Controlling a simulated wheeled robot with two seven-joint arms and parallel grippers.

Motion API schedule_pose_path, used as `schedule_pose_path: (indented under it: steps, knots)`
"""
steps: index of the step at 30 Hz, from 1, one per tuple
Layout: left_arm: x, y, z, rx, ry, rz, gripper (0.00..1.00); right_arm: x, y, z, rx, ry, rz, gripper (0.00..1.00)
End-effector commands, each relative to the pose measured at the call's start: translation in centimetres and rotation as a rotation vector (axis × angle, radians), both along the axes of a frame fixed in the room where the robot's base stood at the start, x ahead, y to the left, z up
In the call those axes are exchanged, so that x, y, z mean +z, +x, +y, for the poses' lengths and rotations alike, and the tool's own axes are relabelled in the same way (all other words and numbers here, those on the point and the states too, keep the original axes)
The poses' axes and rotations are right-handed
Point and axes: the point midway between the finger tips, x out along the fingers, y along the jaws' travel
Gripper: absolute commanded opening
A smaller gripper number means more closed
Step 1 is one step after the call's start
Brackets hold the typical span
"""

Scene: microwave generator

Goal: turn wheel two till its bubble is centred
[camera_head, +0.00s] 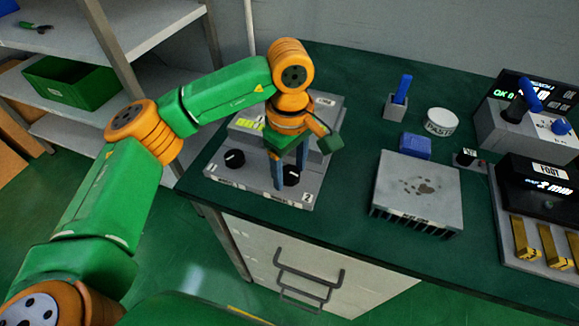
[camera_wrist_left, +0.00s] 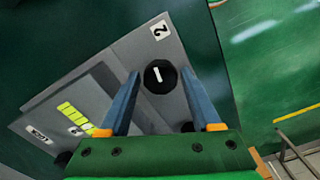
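Wheel two is a black round knob (camera_head: 291,175) with a white mark, beside the label "2" on a grey levelling box (camera_head: 222,172). It shows clearly in the left wrist view (camera_wrist_left: 160,77). My left gripper (camera_head: 289,180) points down over it. In the left wrist view the two blue fingers (camera_wrist_left: 161,74) stand open on either side of the wheel, with a gap at each side. A yellow-green vial (camera_wrist_left: 77,117) lies on the box, also seen in the head view (camera_head: 247,125); its bubble cannot be made out. My right gripper is not in view.
Wheel one (camera_head: 234,159), another black knob, sits left on the same box. To the right on the green bench are a finned grey block (camera_head: 418,190), a paste tub (camera_head: 440,122), a blue block (camera_head: 416,146) and a device with a blue-handled lever (camera_head: 515,125).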

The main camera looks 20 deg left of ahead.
Motion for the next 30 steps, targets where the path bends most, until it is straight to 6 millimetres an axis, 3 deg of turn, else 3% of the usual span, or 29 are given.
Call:
schedule_pose_path:
  steps: [10, 21, 30]
  knots:
    - [0.1, 0.0, 0.0, 0.001, 0.0, 0.001, 0.81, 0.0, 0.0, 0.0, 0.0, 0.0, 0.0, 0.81]
    - [6.7, 0.0, 0.0, 0.001, 0.0, -0.001, 0.81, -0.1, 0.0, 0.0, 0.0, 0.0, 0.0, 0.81]
    - [7.1, 0.0, 0.0, 0.0, 0.001, 0.002, 0.81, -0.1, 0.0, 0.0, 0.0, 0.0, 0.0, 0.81]
